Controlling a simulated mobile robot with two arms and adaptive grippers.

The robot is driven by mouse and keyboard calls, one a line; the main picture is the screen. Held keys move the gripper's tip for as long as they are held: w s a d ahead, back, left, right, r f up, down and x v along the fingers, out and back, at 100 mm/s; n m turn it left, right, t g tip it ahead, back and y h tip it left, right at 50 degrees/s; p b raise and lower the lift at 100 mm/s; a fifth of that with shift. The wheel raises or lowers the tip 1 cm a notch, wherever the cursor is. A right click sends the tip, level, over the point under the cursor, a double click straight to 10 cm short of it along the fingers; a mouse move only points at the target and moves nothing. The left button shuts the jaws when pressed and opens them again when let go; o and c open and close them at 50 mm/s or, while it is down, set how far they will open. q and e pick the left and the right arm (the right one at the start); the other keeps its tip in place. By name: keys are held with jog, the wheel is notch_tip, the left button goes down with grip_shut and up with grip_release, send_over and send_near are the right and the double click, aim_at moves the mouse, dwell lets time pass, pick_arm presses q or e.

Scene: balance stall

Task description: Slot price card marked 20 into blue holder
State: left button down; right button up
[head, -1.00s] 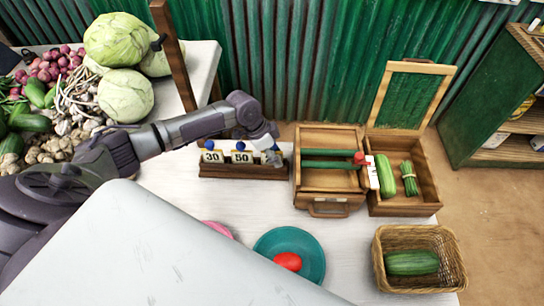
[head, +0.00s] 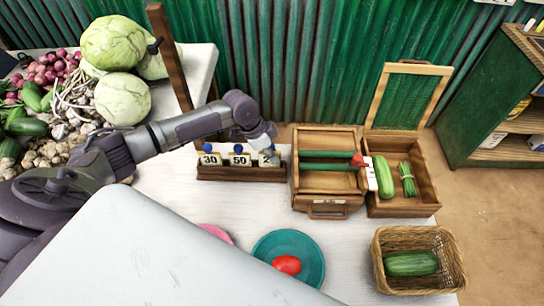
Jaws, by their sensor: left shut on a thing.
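A dark wooden card rack (head: 240,177) stands at the back of the white table. It bears a card marked 30 (head: 210,159) and a card marked 50 (head: 239,159), each with a blue knob at its top. A third pale card (head: 269,159) is at the rack's right end; a 2 shows on it, but the rest is unclear. My left gripper (head: 266,146) is shut on the top of this card, still at the rack. The gripper covers the card's upper part. I cannot make out a separate blue holder. My right gripper is not in view.
Right of the rack are a wooden box with green bars (head: 326,194) and an open box of green vegetables (head: 408,207). A teal plate (head: 263,252) with a red item, a pink plate (head: 216,232) and a wicker basket (head: 455,271) are nearer. Bare table lies between.

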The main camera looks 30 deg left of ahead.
pick_arm(q)
notch_tip(320, 180, up, 9)
jog(key=shift+s+b, duration=0.1)
jog(key=shift+b, duration=0.25)
jog(key=shift+r+p, duration=0.4)
jog(key=shift+r, duration=0.1)
jog(key=shift+r+p, duration=1.35)
jog(key=shift+p, duration=0.45)
